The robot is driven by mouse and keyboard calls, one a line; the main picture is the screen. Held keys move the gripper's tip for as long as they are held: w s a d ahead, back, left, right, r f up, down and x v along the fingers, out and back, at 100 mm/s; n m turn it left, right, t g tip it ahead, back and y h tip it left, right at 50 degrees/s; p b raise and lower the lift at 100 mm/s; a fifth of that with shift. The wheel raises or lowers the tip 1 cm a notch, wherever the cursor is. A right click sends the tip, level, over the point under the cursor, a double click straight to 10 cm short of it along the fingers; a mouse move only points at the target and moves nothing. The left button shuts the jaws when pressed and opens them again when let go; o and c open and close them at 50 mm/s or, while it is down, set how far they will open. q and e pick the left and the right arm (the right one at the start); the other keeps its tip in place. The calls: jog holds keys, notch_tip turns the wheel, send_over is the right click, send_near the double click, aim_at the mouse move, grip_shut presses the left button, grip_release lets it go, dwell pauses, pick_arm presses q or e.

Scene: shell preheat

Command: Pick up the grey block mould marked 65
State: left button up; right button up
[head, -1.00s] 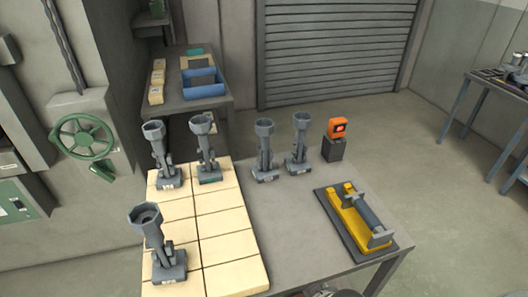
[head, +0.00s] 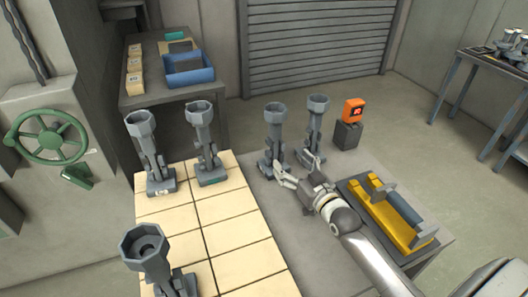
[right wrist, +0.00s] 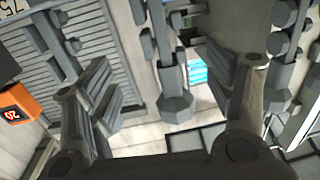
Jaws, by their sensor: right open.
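Several grey block moulds stand upright in the head view, each with an octagonal cup on top. Two stand on the bare grey table, a left one (head: 274,135) and a right one (head: 315,125). Two more stand at the back of the tiled area (head: 152,150) (head: 203,140), and one is at its front (head: 150,258). I cannot read a 65 on any. My right gripper (head: 299,174) is open and empty, low in front of the two bare-table moulds. In the right wrist view, a mould (right wrist: 173,98) shows beyond and between the open fingers (right wrist: 168,85).
A yellow cradle with a grey cylinder (head: 385,215) lies right of my right arm. An orange device (head: 354,110) on a dark block stands behind. The cream tiles (head: 230,236) have bare room. A blue bin (head: 190,72) sits on the rear bench.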

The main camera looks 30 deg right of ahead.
aim_at(278, 145)
jog(key=w+b, duration=0.2)
jog(key=w, duration=0.2)
jog(key=shift+w+r, duration=0.15)
jog(key=shift+r, duration=0.05)
jog(key=shift+w, duration=0.25)
jog(key=shift+w+a+r+b, duration=0.1)
jog(key=shift+w+r+b, duration=0.15)
jog(key=shift+w, duration=0.15)
jog(key=shift+w+a+r+b, duration=0.15)
jog(key=shift+w+b, duration=0.1)
jog(key=shift+w, duration=0.15)
jog(key=w+b, duration=0.1)
jog(key=w, duration=0.2)
jog(key=shift+a, duration=0.2)
jog(key=shift+w+b, duration=0.25)
jog(key=shift+b, duration=0.05)
jog(key=shift+r, duration=0.15)
jog(key=c, duration=1.4)
pick_arm(q)
jog(key=s+d+f, duration=0.1)
jog(key=s+f, duration=0.2)
jog(key=f, duration=0.2)
jog(key=shift+s, duration=0.3)
pick_arm(e)
jog(key=shift+r, duration=0.1)
jog(key=shift+c, duration=0.2)
